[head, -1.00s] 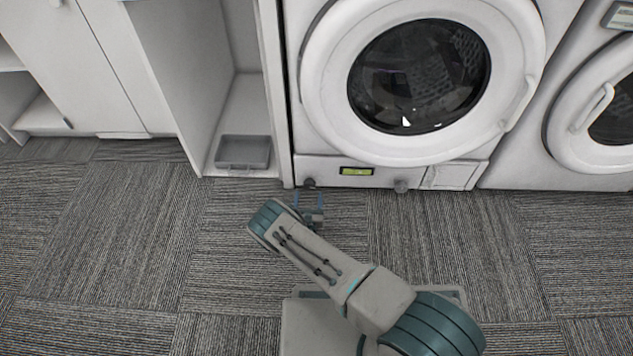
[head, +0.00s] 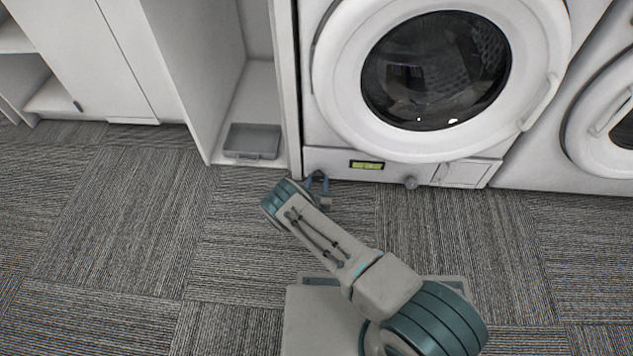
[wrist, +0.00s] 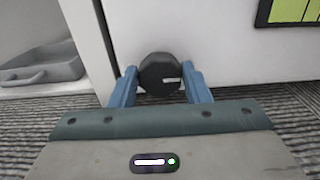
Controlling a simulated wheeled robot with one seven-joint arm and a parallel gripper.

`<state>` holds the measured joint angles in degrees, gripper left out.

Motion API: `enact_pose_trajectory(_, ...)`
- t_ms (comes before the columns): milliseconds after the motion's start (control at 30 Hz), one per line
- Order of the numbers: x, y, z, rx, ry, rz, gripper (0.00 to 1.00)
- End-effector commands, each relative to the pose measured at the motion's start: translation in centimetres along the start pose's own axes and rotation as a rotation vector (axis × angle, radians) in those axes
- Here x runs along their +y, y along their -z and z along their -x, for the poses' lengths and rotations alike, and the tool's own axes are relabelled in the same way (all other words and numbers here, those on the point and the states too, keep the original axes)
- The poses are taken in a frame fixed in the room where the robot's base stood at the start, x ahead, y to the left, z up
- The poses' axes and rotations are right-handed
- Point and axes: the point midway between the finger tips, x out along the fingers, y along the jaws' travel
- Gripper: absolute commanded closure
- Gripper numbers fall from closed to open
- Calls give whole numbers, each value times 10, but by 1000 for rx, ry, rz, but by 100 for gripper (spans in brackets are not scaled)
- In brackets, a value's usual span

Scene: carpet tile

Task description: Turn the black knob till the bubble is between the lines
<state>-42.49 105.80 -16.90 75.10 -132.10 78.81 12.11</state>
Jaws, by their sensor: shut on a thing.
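The black knob (wrist: 160,74) is on the lower front of the washing machine, a faceted disc with a light mark on its face. My gripper (wrist: 160,86) has its blue fingers on either side of the knob and is shut on it. In the head view my gripper (head: 317,182) is at the machine's lower left, and the knob is mostly hidden there. The yellow-green bubble level (head: 367,165) in its dark frame is right of the knob. It shows partly at the top right of the wrist view (wrist: 292,11). The bubble's place between the lines is too small to tell.
A grey tray (head: 252,141) lies in the open cabinet at the left. The carpet in front is clear.

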Motion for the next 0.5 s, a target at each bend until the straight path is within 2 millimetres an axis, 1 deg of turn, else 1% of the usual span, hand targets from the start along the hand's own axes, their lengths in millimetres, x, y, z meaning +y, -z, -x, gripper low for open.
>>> enact_pose_trajectory(267,-1,0,0,0,1,-78,80)
enact_pose_trajectory(500,-1,-1,1,0,0,-256,80)
